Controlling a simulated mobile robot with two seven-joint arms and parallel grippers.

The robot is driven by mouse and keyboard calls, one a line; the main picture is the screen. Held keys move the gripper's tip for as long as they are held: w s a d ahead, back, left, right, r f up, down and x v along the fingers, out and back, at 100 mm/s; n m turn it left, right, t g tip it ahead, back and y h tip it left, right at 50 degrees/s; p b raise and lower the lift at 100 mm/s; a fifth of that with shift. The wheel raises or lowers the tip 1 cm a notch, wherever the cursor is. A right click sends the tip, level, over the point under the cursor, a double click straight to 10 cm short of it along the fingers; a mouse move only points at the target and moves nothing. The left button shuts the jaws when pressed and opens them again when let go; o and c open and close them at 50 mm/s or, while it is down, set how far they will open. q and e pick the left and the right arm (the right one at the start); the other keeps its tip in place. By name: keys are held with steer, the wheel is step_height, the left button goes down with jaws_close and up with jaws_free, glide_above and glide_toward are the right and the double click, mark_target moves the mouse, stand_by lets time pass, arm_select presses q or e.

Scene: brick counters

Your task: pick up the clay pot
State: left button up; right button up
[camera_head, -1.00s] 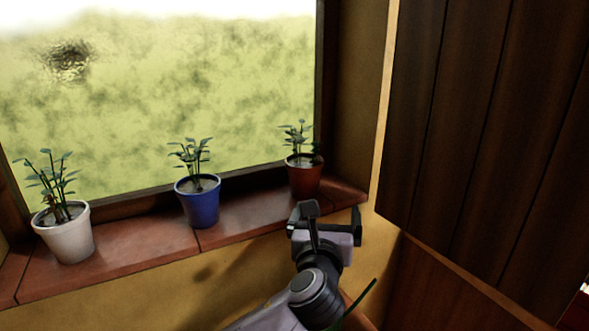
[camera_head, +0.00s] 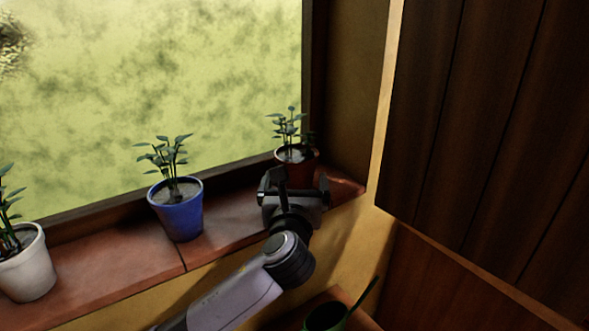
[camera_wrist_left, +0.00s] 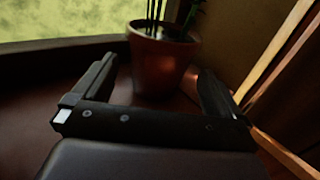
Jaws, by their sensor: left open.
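The clay pot (camera_head: 309,167) is reddish-brown, holds a leafy plant and stands upright at the right end of the window sill. My left gripper (camera_head: 293,180) is in front of it in the head view and hides its lower part. In the left wrist view the clay pot (camera_wrist_left: 160,66) stands just ahead, between the lines of the two open fingers (camera_wrist_left: 158,85). The jaws are open and empty. I cannot tell whether the fingertips reach beside the pot. My right gripper is not in view.
A blue pot (camera_head: 180,216) with a plant stands left of my gripper on the tiled sill (camera_head: 110,280). A white pot (camera_head: 28,270) stands farther left. A dark wooden cabinet (camera_head: 470,130) hangs at the right. A green container (camera_head: 325,318) is below.

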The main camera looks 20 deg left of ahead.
arm_select(q)
steer(key=shift+x, duration=2.8)
steer(key=shift+r, duration=0.1)
steer(key=c, duration=1.3)
steer(key=shift+r, duration=0.15)
